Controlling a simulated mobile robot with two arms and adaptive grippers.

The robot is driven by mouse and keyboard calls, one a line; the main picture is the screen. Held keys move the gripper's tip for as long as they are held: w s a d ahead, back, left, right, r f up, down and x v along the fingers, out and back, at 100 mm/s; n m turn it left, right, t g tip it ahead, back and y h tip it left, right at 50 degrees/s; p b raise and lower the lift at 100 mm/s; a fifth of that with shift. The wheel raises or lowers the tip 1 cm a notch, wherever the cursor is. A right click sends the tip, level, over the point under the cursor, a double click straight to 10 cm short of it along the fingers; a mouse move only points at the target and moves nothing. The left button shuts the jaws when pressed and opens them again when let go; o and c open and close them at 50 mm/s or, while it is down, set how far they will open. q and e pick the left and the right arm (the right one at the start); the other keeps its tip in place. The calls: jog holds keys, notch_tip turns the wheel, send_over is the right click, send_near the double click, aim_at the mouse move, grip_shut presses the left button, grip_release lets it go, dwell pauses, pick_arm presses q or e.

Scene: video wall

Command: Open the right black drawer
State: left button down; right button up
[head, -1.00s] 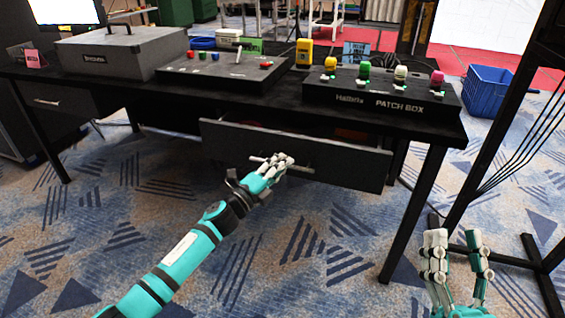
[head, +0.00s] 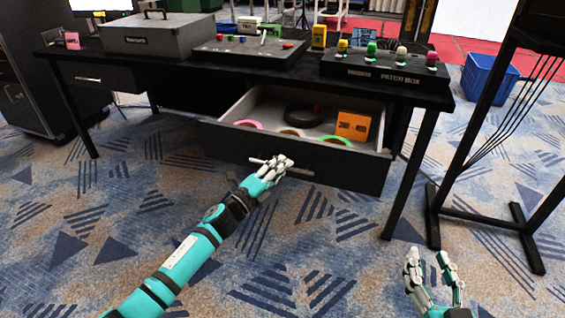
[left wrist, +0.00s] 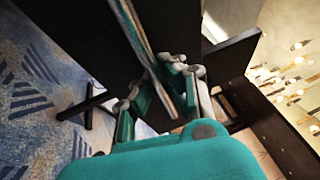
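The right black drawer (head: 350,167) is pulled well out from under the black table (head: 210,72) in the head view. Inside lie an orange box (head: 353,125), a dark round object (head: 304,116) and several coloured rings. My left gripper (head: 272,165) is at the drawer's front, its fingers closed around the bar handle (head: 300,171). In the left wrist view the fingers (left wrist: 180,80) curl at a long bar beside a dark panel. My right gripper (head: 430,268) is open and empty at the lower right, above the carpet.
On the table stand a grey case (head: 158,36), a control panel (head: 248,52) and a black patch box (head: 385,68). A black metal stand (head: 470,130) is at the right, with a blue bin (head: 490,78) behind it. Carpet before the drawer is clear.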

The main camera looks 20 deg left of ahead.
pick_arm(q)
jog(key=shift+s+f, duration=0.2)
jog(key=shift+s, duration=0.25)
pick_arm(e)
jog(key=shift+s+f, duration=0.25)
jog(key=shift+f, duration=0.15)
pick_arm(q)
jog(key=c, duration=1.4)
grip_release()
jog(key=shift+r, duration=0.1)
jog(key=v, duration=1.2)
jog(key=shift+r, duration=0.1)
